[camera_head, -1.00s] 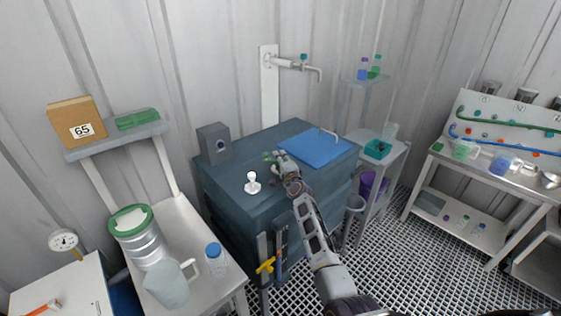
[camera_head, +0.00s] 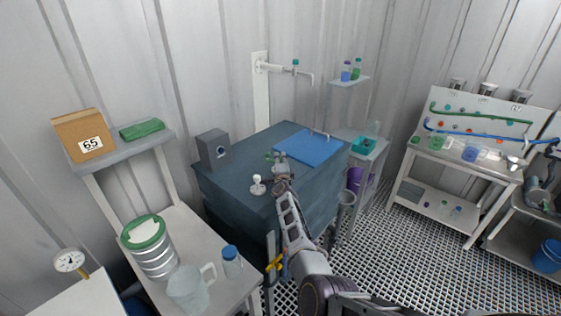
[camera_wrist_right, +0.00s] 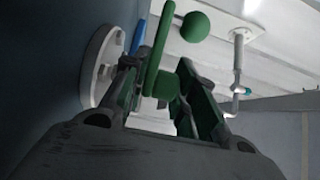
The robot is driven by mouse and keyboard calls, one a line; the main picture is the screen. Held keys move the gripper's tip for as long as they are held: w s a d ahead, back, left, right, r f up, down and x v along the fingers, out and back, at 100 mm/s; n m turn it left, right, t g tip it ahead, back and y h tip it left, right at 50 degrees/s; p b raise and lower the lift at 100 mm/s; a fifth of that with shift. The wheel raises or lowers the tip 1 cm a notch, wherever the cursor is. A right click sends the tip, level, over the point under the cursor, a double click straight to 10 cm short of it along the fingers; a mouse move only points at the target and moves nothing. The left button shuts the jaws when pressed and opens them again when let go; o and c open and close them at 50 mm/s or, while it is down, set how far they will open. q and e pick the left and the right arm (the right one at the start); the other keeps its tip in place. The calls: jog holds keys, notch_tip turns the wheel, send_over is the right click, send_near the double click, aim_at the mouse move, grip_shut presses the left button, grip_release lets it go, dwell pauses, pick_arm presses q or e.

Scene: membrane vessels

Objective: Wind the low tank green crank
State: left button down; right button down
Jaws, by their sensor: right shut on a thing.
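The low tank is a dark blue-grey box (camera_head: 235,180) in the middle of the head view. The green crank (camera_wrist_right: 153,50) shows in the wrist view with a round green knob (camera_wrist_right: 195,26) at its end. It stands off a pale round flange (camera_wrist_right: 98,66) on a dark surface. My right gripper (camera_head: 277,158) is at the tank's top in the head view. In the wrist view its two fingers (camera_wrist_right: 165,92) are around the crank's green part and shut on it. The fingers hide part of the crank. My left gripper is not in view.
A white knob (camera_head: 257,185) and a grey box (camera_head: 213,149) stand on the tank near my right arm. A blue panel (camera_head: 308,149) lies on its far right. A yellow-handled valve (camera_head: 274,263) is at its front. A side table with a jug (camera_head: 190,288) is at left.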

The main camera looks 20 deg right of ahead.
jog(key=shift+w+r+h, duration=0.15)
jog(key=shift+r+h, duration=0.25)
jog(key=shift+r, duration=0.25)
jog(key=shift+d, duration=0.1)
jog(key=c, duration=1.3)
grip_release()
jog(key=shift+f, duration=0.15)
jog(key=shift+f, duration=0.25)
